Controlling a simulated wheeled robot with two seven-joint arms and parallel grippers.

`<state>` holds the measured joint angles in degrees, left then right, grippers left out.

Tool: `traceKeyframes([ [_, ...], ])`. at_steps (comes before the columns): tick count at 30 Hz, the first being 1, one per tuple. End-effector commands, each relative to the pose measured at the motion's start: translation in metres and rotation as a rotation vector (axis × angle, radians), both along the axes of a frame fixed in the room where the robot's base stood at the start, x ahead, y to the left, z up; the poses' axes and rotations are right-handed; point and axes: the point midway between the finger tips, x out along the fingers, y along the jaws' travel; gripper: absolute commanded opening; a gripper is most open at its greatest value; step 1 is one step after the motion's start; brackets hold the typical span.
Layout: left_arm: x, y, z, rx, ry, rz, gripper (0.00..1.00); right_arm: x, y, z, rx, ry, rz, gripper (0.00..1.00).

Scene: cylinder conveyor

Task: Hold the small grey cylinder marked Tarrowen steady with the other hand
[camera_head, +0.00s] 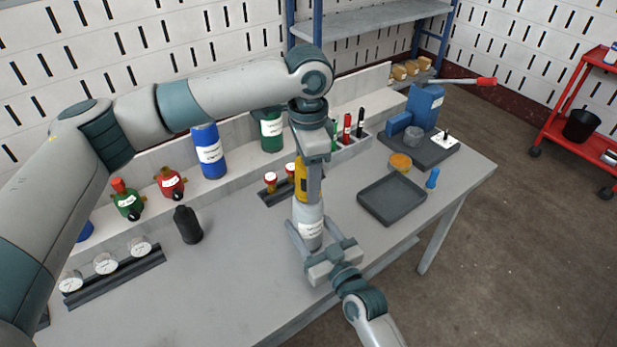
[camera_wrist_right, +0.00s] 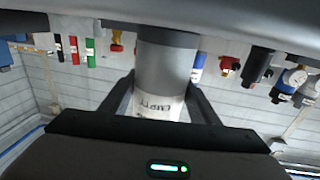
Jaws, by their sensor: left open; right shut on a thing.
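The small grey cylinder (camera_head: 307,214) with a white label stands roughly upright near the table's middle. My right gripper (camera_head: 318,243) is shut on its lower part. The left hand hides part of what is behind.
A yellow object (camera_head: 300,172) shows behind the left gripper. An empty dark tray (camera_head: 366,206) lies to the right, and a black bottle (camera_head: 187,225) stands to the left. Gauges on a dark rail (camera_head: 120,276) are at the front left. The table between bottle and cylinder is clear.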

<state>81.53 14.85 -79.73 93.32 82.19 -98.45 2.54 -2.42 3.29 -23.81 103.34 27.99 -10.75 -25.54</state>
Motion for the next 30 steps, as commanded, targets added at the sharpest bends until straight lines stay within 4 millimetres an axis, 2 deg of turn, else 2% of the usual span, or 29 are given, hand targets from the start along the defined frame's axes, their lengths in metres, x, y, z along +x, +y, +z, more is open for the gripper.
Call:
traceKeyframes([
  [6, 0.0000, 0.0000, -0.0004, 0.000, 0.000, 0.000, 0.50, -0.0002, 0.0000, -0.0006, 0.000, 0.001, 0.000, 0.29],
  [11, 0.0000, 0.0000, -0.0004, 0.000, 0.000, 0.000, 0.12, -0.0002, 0.0000, -0.0006, 0.000, 0.001, 0.000, 0.29],
  [12, 0.0000, 0.0000, -0.0004, 0.000, 0.000, 0.000, 0.10, -0.0002, 0.0000, -0.0006, 0.000, 0.001, 0.000, 0.29],
  [20, -0.0003, -0.0002, -0.0011, 0.000, 0.001, 0.089, 0.10, -0.0002, 0.0000, -0.0006, 0.000, 0.001, 0.000, 0.29],
  [30, -0.0003, -0.0004, -0.0006, -0.001, 0.002, 0.438, 0.10, -0.0003, 0.0001, -0.0006, 0.000, 0.001, 0.000, 0.29],
])
